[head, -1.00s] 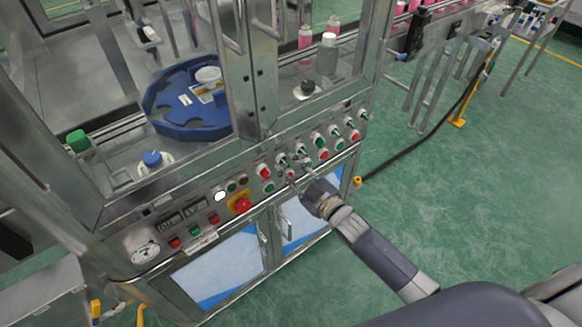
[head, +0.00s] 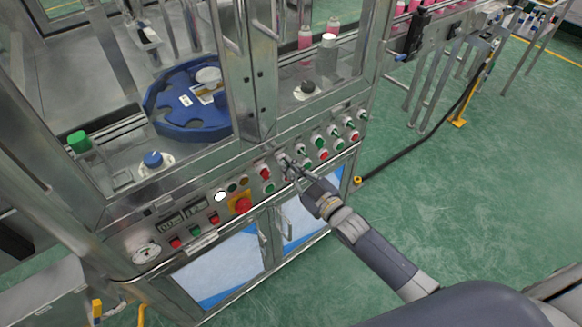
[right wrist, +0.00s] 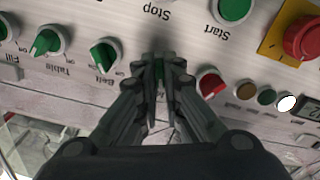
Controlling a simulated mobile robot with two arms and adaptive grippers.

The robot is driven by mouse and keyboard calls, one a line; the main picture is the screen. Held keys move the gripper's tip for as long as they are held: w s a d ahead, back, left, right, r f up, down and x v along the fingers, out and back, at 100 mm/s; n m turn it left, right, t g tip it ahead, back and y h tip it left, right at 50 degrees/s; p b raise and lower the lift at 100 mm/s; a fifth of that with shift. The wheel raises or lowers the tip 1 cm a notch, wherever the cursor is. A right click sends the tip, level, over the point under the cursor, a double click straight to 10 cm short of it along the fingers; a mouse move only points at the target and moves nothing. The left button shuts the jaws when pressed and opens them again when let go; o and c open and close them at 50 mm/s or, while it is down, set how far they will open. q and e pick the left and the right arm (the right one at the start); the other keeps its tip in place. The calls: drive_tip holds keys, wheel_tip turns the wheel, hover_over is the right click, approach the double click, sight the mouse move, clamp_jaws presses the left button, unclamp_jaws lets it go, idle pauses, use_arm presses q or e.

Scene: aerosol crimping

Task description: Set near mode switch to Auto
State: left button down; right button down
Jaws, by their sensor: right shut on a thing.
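The steel control panel (head: 220,207) has a row of selector switches and buttons. My right gripper (head: 286,162) reaches it from the lower right in the head view. In the right wrist view, my right gripper (right wrist: 161,62) is shut on a small green selector knob (right wrist: 159,71). The fingers cover most of this knob, and its label and setting cannot be read, so I cannot confirm it is the near mode switch. A red knob (right wrist: 210,83) sits beside it on one side and the green Belt switch (right wrist: 104,53) on the other. My left gripper is not in view.
The green Start button (right wrist: 232,8) is close by. Cabinet door handles (head: 283,220) stick out below.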

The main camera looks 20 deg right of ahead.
drive_tip(key=m, duration=0.5)
drive_tip(key=shift+p, duration=0.35)
drive_tip(key=shift+m, duration=2.4)
drive_tip(key=c, duration=1.7)
unclamp_jaws()
drive_tip(key=v, duration=1.2)
